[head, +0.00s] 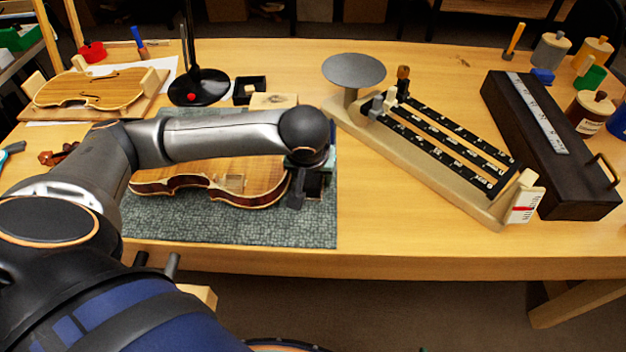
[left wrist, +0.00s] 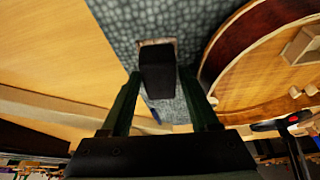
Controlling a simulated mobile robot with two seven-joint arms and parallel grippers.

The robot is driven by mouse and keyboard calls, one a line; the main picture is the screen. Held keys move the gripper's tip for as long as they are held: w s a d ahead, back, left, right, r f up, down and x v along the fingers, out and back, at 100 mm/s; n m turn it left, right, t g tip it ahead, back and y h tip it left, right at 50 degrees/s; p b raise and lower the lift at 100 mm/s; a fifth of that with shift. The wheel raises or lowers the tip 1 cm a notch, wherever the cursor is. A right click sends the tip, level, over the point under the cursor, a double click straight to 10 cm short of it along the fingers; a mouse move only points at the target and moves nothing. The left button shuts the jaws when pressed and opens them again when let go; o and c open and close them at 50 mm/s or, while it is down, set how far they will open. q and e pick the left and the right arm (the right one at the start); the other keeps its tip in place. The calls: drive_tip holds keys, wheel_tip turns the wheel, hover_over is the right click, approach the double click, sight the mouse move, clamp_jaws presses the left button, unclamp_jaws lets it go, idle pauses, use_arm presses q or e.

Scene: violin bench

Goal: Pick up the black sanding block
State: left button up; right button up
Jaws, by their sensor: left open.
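The black sanding block (left wrist: 158,72) shows in the left wrist view on the grey-green mat (left wrist: 112,12), with a thin brownish edge at its far end. My left gripper (left wrist: 160,85) is open, with one finger on each side of the block; I cannot tell whether either finger touches it. In the head view my left gripper (head: 306,188) points down at the mat's right part, beside the violin body (head: 258,182), and largely hides the block. My right gripper is not in view.
The violin body lies close to the left of the gripper. A beige scale with black beams (head: 440,150) and a long dark case (head: 545,150) stand to the right. A black lamp base (head: 200,90) and small black tray (head: 249,88) are behind. The bench front right is clear.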

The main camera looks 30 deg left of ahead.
use_arm(q)
drive_tip(key=shift+c, duration=0.3)
drive_tip(key=c, duration=0.9)
clamp_jaws()
drive_tip(key=shift+r, duration=0.2)
